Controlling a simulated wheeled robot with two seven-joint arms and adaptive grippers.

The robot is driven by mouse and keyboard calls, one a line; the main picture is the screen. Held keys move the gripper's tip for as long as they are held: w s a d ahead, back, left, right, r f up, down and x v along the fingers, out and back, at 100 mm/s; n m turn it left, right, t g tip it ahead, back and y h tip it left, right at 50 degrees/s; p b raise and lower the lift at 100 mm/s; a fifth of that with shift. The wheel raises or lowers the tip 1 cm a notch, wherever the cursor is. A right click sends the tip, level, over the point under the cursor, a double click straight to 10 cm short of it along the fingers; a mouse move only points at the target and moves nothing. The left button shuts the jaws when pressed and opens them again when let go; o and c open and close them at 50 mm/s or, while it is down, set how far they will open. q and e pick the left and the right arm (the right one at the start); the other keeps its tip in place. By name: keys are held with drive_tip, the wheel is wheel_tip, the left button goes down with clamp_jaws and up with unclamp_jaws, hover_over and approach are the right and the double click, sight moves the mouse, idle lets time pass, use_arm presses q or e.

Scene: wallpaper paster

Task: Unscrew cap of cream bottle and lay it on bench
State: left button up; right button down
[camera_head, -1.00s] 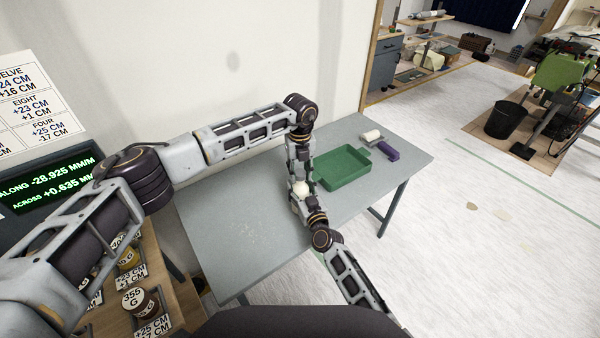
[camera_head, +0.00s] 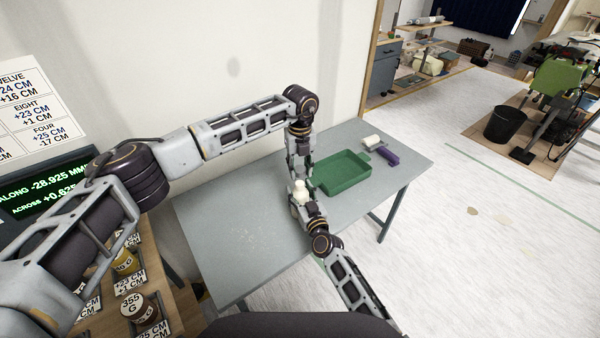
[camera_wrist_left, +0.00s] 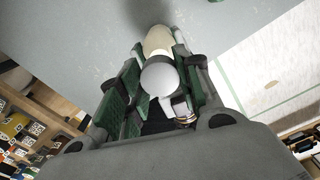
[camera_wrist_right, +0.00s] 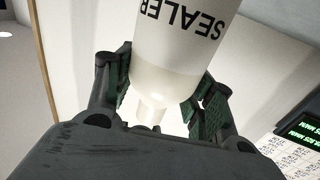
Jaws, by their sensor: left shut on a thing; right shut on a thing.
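The cream bottle (camera_head: 298,196) stands roughly upright in my right gripper (camera_head: 301,206), over the front of the grey bench. In the right wrist view its body (camera_wrist_right: 180,45), lettered "SEALER", appears upside down between my right fingers (camera_wrist_right: 160,90), with a narrow pale neck end (camera_wrist_right: 151,108). My left gripper (camera_head: 299,175) points down just above the bottle. In the left wrist view its fingers (camera_wrist_left: 155,85) are shut on a white round cap (camera_wrist_left: 160,78), with a cream-coloured part (camera_wrist_left: 158,40) beyond. Whether cap and bottle still touch is hard to tell.
A green tray (camera_head: 322,188) lies on the bench (camera_head: 235,235) right of my grippers. A white roll (camera_head: 372,141) and a purple item (camera_head: 388,156) lie behind it. The bench's left part is bare. A wooden shelf with labelled jars (camera_head: 143,308) stands at left.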

drive_tip(key=shift+c, duration=2.4)
unclamp_jaws()
drive_tip(key=shift+s, duration=0.1)
drive_tip(key=v, duration=1.1)
drive_tip(key=shift+s+d, duration=0.2)
drive_tip(key=shift+s, duration=0.15)
